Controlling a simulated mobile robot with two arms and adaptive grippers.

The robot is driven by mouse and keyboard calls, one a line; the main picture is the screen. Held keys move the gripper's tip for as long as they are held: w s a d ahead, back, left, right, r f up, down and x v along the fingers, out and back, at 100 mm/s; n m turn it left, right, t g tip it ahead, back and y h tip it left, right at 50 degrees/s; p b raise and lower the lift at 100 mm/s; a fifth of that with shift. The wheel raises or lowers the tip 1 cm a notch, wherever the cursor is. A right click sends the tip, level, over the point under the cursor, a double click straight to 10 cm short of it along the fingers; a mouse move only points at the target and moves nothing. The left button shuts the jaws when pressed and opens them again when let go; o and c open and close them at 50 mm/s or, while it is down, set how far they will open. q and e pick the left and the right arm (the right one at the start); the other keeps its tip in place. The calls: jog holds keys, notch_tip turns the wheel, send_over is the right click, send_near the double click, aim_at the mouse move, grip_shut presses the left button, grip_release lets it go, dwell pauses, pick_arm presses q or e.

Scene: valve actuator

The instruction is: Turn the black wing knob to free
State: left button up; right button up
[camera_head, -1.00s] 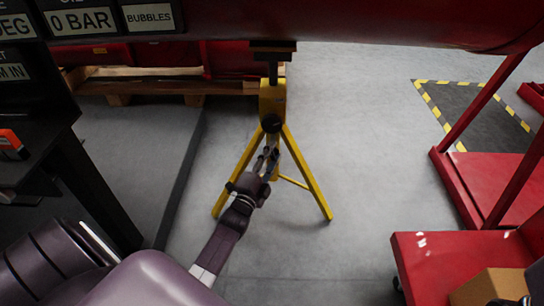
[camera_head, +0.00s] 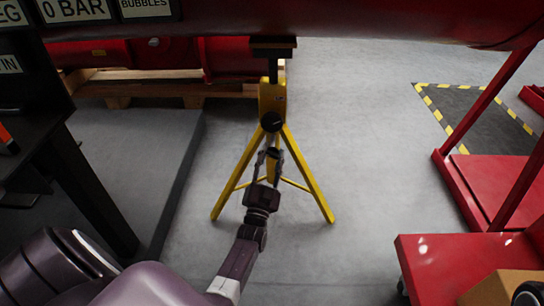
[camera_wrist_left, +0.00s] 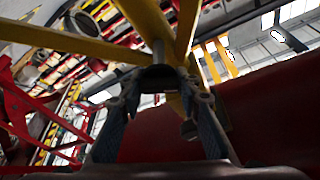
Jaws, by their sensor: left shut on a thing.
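The black wing knob (camera_head: 271,122) sits on the front of the yellow tripod stand (camera_head: 272,100), just below its head. In the left wrist view the dark knob (camera_wrist_left: 158,77) shows between the fingertips, under the yellow legs; its wings are hard to make out. My left gripper (camera_head: 269,156) reaches up to the knob from below and in front. Its two fingers, also seen in the left wrist view (camera_wrist_left: 160,95), are shut on the knob from both sides. My right gripper is not in view.
A large red pipe (camera_head: 350,22) rests above the stand. A black table (camera_head: 65,165) stands on the left and a red cart (camera_head: 450,262) at the lower right. A wooden pallet (camera_head: 150,88) lies behind. Grey floor (camera_head: 370,150) is clear right of the stand.

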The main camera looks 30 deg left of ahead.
pick_arm(q)
jog(key=shift+n, duration=0.5)
jog(key=o, duration=1.2)
jog(key=shift+c, duration=0.2)
jog(key=shift+s+f, duration=0.1)
jog(key=v, duration=0.7)
jog(key=shift+d, duration=0.2)
jog(key=shift+s, duration=0.1)
